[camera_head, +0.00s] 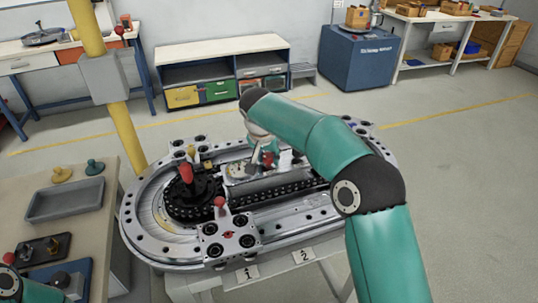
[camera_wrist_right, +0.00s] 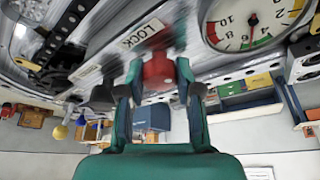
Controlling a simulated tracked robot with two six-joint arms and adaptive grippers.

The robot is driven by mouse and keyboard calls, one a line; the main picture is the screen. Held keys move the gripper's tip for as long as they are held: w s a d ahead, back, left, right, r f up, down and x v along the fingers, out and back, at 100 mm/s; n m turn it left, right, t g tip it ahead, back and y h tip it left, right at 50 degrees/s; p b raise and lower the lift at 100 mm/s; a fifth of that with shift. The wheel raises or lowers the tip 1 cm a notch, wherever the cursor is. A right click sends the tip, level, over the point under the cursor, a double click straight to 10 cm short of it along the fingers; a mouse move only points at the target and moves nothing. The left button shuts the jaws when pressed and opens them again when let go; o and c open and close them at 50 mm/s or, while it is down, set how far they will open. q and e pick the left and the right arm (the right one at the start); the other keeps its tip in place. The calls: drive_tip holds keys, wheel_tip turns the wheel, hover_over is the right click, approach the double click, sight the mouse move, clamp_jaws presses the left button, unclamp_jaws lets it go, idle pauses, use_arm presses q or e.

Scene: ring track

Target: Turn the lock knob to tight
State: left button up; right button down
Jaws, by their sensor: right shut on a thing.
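The red lock knob (camera_wrist_right: 158,70) sits under a plate marked LOCK (camera_wrist_right: 143,33) in the right wrist view. My right gripper (camera_wrist_right: 158,92) is shut on the knob, one finger at each side. A round dial gauge (camera_wrist_right: 252,22) with red, yellow and green bands is beside the label. My left gripper is not in view.
A red lever (camera_head: 186,173) stands on the black round hub at the track's left. A small red ball knob (camera_head: 219,202) is near the front plate. A side table with a grey tray (camera_head: 65,200) is at left. Open floor lies behind the track.

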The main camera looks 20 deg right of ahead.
drive_tip(key=shift+r+m+h, duration=0.1)
drive_tip(key=shift+m+h, duration=0.2)
drive_tip(key=shift+m, duration=0.5)
drive_tip(key=c, duration=0.8)
unclamp_jaws()
drive_tip(key=shift+o, duration=0.2)
drive_tip(key=v, duration=1.1)
drive_tip(key=shift+r, duration=0.35)
drive_tip(key=shift+a, duration=0.1)
